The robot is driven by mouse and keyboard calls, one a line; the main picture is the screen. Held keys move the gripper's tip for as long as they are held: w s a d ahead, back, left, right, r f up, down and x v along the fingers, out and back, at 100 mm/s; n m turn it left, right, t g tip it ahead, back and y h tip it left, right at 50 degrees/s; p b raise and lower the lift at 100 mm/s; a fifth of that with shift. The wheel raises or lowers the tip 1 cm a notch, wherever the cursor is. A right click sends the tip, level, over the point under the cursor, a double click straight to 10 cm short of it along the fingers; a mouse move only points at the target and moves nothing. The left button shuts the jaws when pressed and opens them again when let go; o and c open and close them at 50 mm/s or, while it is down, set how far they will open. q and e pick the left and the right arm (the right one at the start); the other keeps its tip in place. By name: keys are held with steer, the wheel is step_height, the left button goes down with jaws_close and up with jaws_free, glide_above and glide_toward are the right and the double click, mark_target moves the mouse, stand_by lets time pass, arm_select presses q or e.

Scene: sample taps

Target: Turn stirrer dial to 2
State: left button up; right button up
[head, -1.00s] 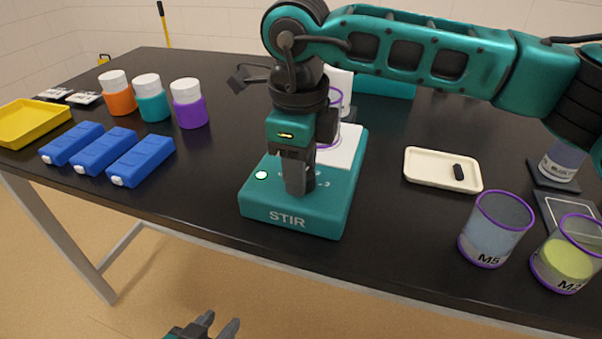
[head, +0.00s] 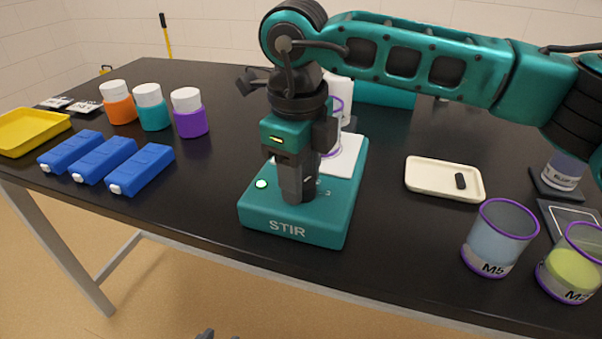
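The teal stirrer (head: 292,230), marked STIR, stands near the front edge of the black table. A small light on its left front glows white-green. My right gripper (head: 298,198) points down over the stirrer's front panel, its fingertips at the dial's place. The fingers and wrist hide the dial, so its setting and the grip on it cannot be seen. A printed 2 or 3 shows just right of the fingers. A clear vessel with purple rings (head: 333,125) stands behind the gripper on the white plate (head: 345,158). The tips of my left gripper (head: 218,335) barely show at the bottom edge.
Blue boxes (head: 105,158), capped bottles (head: 152,107) and a yellow tray (head: 30,132) stand to the left. A cream tray (head: 430,178) with a small black piece lies to the right. Beakers M5 (head: 497,240) and one with yellow-green liquid (head: 570,270) stand near the front right.

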steer(key=o, duration=0.4)
steer(key=shift+c, duration=0.2)
step_height(320, 180, up, 13)
steer(key=p, duration=0.2)
steer(key=shift+s+a, duration=0.15)
steer(key=shift+s, duration=0.2)
steer(key=shift+f, duration=0.1)
